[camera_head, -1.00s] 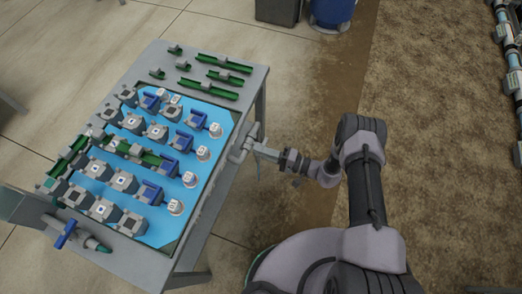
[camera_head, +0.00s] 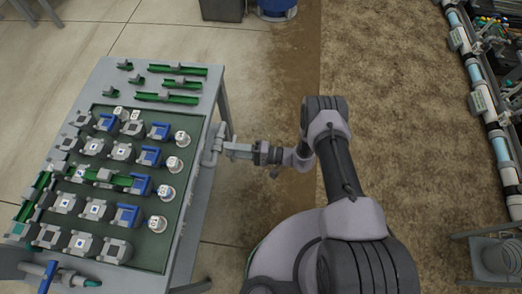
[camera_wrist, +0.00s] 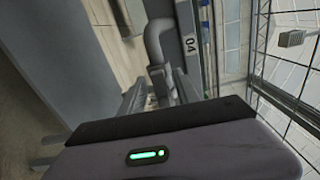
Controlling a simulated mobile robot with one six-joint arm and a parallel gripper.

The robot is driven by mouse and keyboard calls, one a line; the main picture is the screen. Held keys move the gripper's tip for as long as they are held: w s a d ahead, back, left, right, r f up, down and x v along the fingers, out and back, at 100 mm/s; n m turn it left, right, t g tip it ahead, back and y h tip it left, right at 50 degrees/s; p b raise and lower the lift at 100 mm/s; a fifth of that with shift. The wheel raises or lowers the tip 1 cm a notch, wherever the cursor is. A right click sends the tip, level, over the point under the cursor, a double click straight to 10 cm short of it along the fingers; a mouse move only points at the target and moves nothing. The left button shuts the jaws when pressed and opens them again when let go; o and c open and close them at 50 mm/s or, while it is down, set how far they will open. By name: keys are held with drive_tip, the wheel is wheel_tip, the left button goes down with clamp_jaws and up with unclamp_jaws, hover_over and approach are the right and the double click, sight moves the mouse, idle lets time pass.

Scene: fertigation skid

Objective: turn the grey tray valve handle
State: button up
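The grey valve handle (camera_head: 217,140) is at the right edge of the tray table, level with the tray. In the wrist view a bent grey pipe-like part, the handle (camera_wrist: 155,45), rises ahead of my gripper. My gripper (camera_head: 230,148) reaches it from the right. In the wrist view my gripper's fingers (camera_wrist: 161,80) lie either side of the handle's near end. Whether they press on it is not clear. The tray (camera_head: 172,250) has a dark green floor with no blue liquid showing.
The tray holds rows of grey and blue blocks and white-topped cups (camera_head: 168,192). Green channels (camera_head: 168,98) lie on the table's back. A blue-handled valve (camera_head: 50,275) is at the front left. Pipework (camera_head: 490,110) runs along the far right. Bare ground lies between.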

drive_tip(key=s+d+p, duration=0.1)
drive_tip(key=d+p, duration=0.1)
drive_tip(key=d, duration=1.5)
drive_tip(key=shift+s, duration=0.2)
